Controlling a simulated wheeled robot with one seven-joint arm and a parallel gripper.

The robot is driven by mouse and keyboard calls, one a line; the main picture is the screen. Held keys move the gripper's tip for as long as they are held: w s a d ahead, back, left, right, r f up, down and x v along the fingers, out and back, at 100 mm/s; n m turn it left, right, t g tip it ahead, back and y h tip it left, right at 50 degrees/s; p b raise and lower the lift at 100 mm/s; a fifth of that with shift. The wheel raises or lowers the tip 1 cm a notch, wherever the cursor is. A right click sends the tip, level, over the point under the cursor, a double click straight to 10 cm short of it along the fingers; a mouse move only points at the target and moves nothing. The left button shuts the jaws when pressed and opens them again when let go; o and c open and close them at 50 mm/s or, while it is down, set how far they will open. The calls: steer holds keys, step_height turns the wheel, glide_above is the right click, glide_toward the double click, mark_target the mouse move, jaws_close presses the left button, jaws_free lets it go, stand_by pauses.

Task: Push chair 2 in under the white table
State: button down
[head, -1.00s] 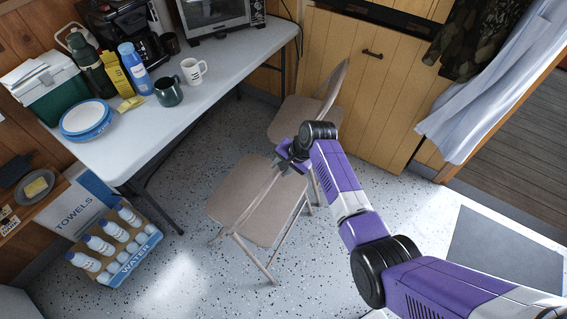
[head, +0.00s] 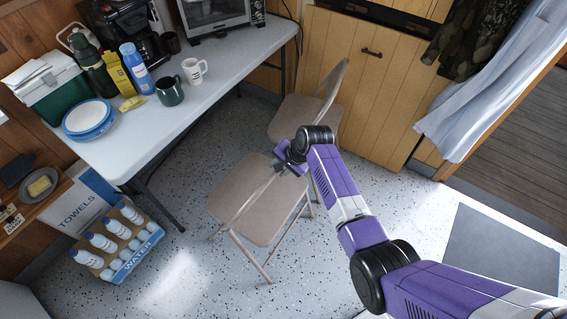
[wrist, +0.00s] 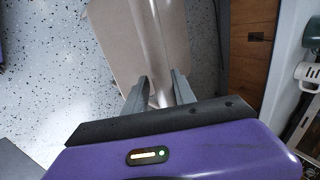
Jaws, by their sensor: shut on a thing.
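Two beige folding chairs stand by the white table (head: 205,100). The near chair (head: 262,212) is upright on the floor to the right of the table, its seat clear of the table's long edge. The far chair (head: 290,118) stands behind it, near the wooden cabinet. No number shows on either, so I cannot tell which is chair 2. My gripper (head: 283,168) is shut on the top of the near chair's backrest. In the wrist view, the fingers (wrist: 161,88) lie on both sides of the beige backrest (wrist: 150,30). The arm hides part of the far chair.
A water-bottle pack (head: 118,245) and a towels box (head: 84,205) sit on the floor left of the near chair. A table leg (head: 162,209) stands between. Mugs, bottles and plates are on the table.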

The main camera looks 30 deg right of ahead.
steer(key=shift+w+d+r, duration=0.1)
steer(key=shift+w+r, duration=0.1)
steer(key=shift+w, duration=0.15)
steer(key=shift+s+f+b, duration=0.1)
steer(key=shift+f+b, duration=0.2)
steer(key=shift+f, duration=0.2)
steer(key=c, duration=1)
jaws_free()
steer(key=shift+s+f, duration=0.1)
steer(key=shift+o, duration=0.2)
steer(key=shift+s+f, duration=0.5)
steer(key=shift+f, duration=0.05)
steer(key=w+v, duration=0.1)
steer(key=v, duration=0.7)
steer(key=shift+r, duration=0.4)
